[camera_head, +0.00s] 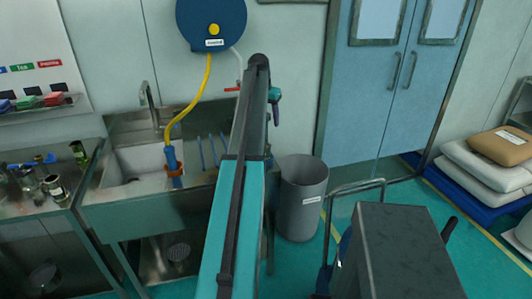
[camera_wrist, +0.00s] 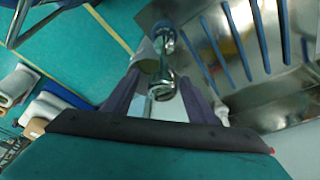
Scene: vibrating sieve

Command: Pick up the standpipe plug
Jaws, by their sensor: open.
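In the wrist view my gripper (camera_wrist: 161,74) is open, with its two dark purple fingers apart. A shiny metal piece (camera_wrist: 162,86) with a rounded end shows between the fingers, and a similar rounded part lies above it in the picture. It may be the standpipe plug, but I cannot tell, nor whether it touches a finger. No standpipe plug can be made out clearly in the head view.
A draining board (camera_wrist: 270,95) with blue bars lies at upper right in the wrist view. A grey bin (camera_head: 302,205) stands right of the sink unit. Open floor is beyond the bin.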

